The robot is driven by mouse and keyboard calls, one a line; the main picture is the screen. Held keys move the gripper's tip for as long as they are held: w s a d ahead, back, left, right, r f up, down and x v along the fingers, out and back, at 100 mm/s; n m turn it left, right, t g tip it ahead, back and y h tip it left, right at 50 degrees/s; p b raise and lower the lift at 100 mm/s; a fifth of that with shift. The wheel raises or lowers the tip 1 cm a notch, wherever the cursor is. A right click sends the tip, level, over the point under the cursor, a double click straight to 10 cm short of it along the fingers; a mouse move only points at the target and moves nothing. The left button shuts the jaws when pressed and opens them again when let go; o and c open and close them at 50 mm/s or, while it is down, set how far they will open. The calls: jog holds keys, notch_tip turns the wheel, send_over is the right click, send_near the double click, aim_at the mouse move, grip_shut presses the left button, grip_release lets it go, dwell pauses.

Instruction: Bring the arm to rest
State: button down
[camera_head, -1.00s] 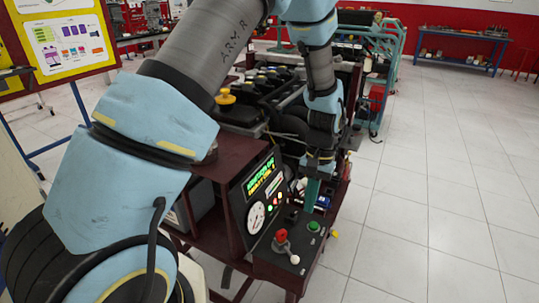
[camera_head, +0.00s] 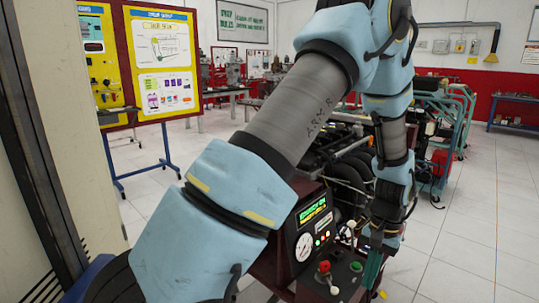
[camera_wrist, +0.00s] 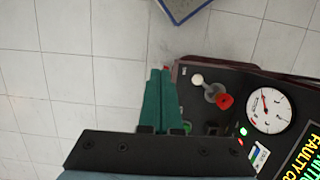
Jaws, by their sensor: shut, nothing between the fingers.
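My gripper (camera_head: 371,272) hangs at the end of my light blue arm, pointing down, beside the right end of the engine trainer's control panel (camera_head: 312,225). Its green fingers (camera_wrist: 160,100) are together with nothing between them. In the wrist view they point past the panel's edge, over the tiled floor. The red knob (camera_wrist: 224,100) and the round gauge (camera_wrist: 267,109) are to their right. I cannot tell whether the fingers touch the panel.
The engine (camera_head: 345,165) stands behind the panel, partly hidden by my arm. A poster board (camera_head: 165,82) on a blue stand is at the left. Teal-framed trainers (camera_head: 455,125) are at the back right. Tiled floor (camera_head: 465,225) is open at the right.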

jog(key=w+a+r+n+t+h, duration=0.1)
jog(key=w+a+r+n, duration=0.2)
jog(key=a, duration=0.5)
jog(key=w+a+r+n+h, duration=0.1)
jog(key=w+a+r, duration=0.2)
jog(key=a+r, duration=0.35)
jog(key=s+a+r+n+t, duration=0.1)
jog(key=a+r, duration=0.1)
jog(key=a, duration=0.6)
jog(key=s+a+r+n+t, duration=0.1)
jog(key=s+a+r+n, duration=0.1)
jog(key=a, duration=0.5)
jog(key=shift+a+r+t, duration=0.3)
jog(key=shift+a+r, duration=0.05)
jog(key=shift+a, duration=0.05)
